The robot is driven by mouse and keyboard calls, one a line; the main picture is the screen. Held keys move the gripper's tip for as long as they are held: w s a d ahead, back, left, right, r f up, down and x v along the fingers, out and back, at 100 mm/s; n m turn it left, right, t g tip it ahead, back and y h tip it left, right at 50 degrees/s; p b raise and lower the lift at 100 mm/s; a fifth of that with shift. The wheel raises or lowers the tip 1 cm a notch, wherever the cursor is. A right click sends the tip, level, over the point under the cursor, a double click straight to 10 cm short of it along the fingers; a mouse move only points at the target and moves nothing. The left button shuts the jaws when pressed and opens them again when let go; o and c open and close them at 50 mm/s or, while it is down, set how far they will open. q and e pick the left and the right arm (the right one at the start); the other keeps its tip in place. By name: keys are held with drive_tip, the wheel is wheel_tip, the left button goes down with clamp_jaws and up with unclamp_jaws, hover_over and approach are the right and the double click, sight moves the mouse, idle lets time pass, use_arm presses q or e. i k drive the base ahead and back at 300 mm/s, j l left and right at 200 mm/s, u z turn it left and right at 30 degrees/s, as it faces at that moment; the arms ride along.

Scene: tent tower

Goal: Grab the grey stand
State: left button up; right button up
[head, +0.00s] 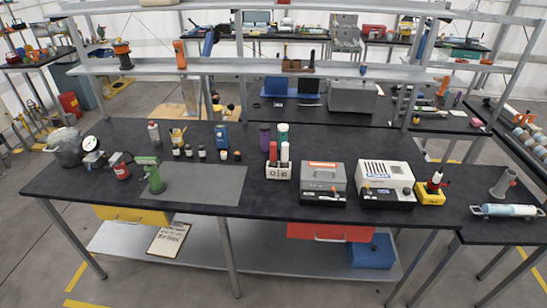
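Neither of my grippers is in view.
Left of the grey piece are a yellow holder (430,194) with a red-handled tool, a white box device (386,180) and a grey box device (323,181). A green hand tool (150,173) stands at left. A shelf (290,67) spans above the bench's back.

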sight(501, 186)
drive_tip(key=z, duration=1.5)
drive_tip(key=i+l+z, duration=0.35)
drive_tip(key=i, duration=0.25)
drive_tip(key=i+l+z, duration=0.15)
drive_tip(key=i, duration=0.45)
drive_tip(key=i+l+z, duration=0.15)
drive_tip(key=i, duration=0.45)
drive_tip(key=i+l+z, duration=0.15)
drive_tip(key=i, duration=0.45)
